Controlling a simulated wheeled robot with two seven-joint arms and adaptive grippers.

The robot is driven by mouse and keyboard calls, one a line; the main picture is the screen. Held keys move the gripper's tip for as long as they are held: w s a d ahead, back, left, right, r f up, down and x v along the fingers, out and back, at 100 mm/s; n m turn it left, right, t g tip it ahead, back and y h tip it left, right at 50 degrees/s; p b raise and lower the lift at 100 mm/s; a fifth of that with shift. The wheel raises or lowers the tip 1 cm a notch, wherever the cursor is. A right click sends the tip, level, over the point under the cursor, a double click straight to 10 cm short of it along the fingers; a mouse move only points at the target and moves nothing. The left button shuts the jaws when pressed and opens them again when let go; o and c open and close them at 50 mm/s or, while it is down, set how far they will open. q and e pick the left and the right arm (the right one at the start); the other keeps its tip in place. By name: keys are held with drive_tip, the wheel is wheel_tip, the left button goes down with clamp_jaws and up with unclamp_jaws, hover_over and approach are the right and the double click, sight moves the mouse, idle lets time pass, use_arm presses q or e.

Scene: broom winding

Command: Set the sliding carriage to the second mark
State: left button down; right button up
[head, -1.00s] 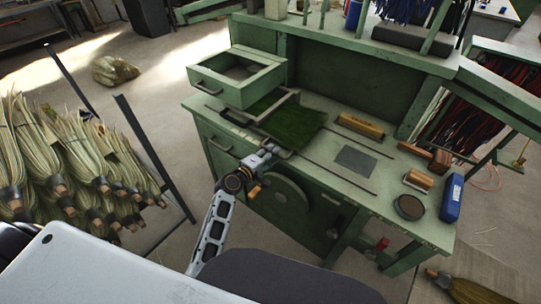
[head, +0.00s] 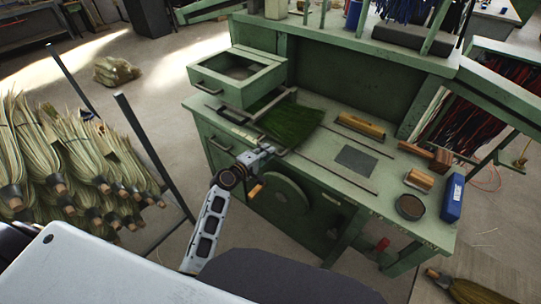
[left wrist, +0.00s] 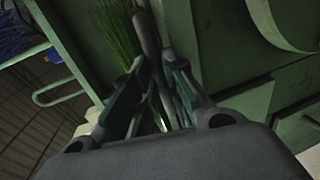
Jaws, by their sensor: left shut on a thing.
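The sliding carriage (head: 262,107) is a metal frame on the left part of the green bench top, with green bristles (head: 291,121) lying beside and partly under it. A bar-like handle reaches toward the bench's front edge. My left gripper (head: 271,150) is at that front edge, shut on the carriage handle. In the left wrist view a dark bar (left wrist: 148,35) runs between the fingers, with green bristles (left wrist: 118,38) next to it. A pale scale strip (head: 243,134) lies along the front edge left of the gripper; its marks are too small to read. My right gripper is not in view.
An open green drawer box (head: 240,75) stands behind the carriage. A yellow block (head: 361,125), a grey plate (head: 356,159), a brush (head: 419,180), a round tin (head: 410,206) and a blue box (head: 453,198) lie to the right. Thin rails cross the bench top.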

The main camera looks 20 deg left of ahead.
use_arm(q)
drive_tip(key=shift+w+a+f, duration=0.1)
drive_tip(key=shift+w+a, duration=0.1)
drive_tip(key=shift+a, duration=0.3)
drive_tip(key=shift+w+a, duration=0.15)
drive_tip(key=shift+a, duration=0.35)
drive_tip(key=shift+d, duration=0.1)
drive_tip(key=c, duration=1.5)
unclamp_jaws()
drive_tip(key=shift+o, duration=0.2)
drive_tip(key=v, duration=1.2)
drive_tip(key=shift+m, duration=0.3)
